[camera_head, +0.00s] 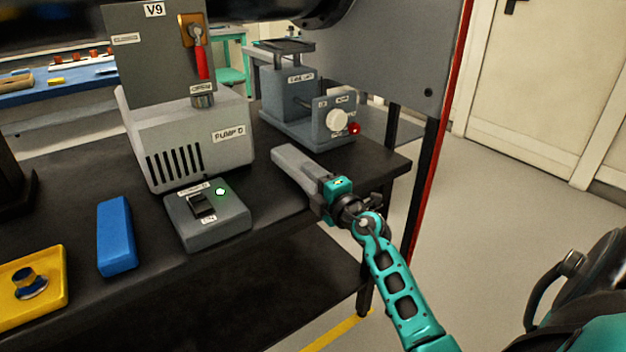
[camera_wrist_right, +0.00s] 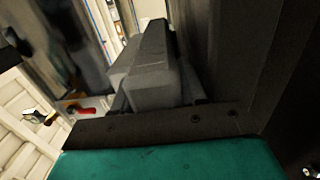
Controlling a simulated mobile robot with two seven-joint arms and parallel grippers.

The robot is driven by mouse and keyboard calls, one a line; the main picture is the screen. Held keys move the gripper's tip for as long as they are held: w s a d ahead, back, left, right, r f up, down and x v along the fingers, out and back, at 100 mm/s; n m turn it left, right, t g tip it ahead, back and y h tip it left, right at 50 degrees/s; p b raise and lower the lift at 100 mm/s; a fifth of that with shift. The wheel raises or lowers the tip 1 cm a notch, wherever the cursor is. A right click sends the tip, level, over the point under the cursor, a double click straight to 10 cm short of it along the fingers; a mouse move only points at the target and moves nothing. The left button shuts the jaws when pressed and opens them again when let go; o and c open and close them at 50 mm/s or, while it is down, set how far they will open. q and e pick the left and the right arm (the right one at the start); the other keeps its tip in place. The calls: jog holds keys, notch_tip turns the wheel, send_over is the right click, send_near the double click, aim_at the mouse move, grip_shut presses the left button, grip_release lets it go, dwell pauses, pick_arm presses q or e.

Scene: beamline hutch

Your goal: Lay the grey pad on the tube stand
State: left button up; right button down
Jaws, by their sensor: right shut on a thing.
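The grey pad (camera_head: 292,162) is a long, plain grey block. My right gripper (camera_head: 322,190) is shut on its near end, and the pad points away to the upper left, over the right part of the black bench. I cannot tell its height above the bench. The pad also shows in the right wrist view (camera_wrist_right: 152,65), reaching away from the jaws. A blue-grey stand (camera_head: 285,98) with a flat top plate is behind the pad, apart from it. It seems to be the tube stand, but its label is too small to read surely. My left gripper is not in view.
The stand has a white knob (camera_head: 337,121) and a red knob (camera_head: 354,128) in front. The PUMP D box (camera_head: 205,140), a switch box (camera_head: 208,214), a blue block (camera_head: 115,236) and a yellow tray (camera_head: 50,300) occupy the black bench (camera_head: 385,165). A grey panel hangs at upper right.

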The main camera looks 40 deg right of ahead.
jog(key=c, duration=0.8)
grip_release()
jog(key=shift+a+f, duration=0.25)
jog(key=shift+f, duration=0.65)
jog(key=shift+c, duration=0.2)
jog(key=shift+o, duration=0.8)
jog(key=shift+f+g, duration=0.1)
jog(key=shift+g, duration=0.2)
jog(key=shift+o, duration=0.5)
jog(key=shift+s+a+f, duration=0.1)
jog(key=shift+s, duration=0.35)
jog(key=shift+o, duration=0.3)
jog(key=s+r+p, duration=0.1)
jog(key=s, duration=0.9)
jog(key=shift+s+p, duration=0.25)
jog(key=shift+p, duration=0.05)
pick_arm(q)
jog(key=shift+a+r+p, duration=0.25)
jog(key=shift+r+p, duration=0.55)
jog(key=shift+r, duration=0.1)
pick_arm(e)
jog(key=s+r, duration=0.4)
jog(key=s, duration=0.3)
jog(key=shift+s+a, duration=0.15)
jog(key=shift+s, duration=0.05)
jog(key=shift+f, duration=0.1)
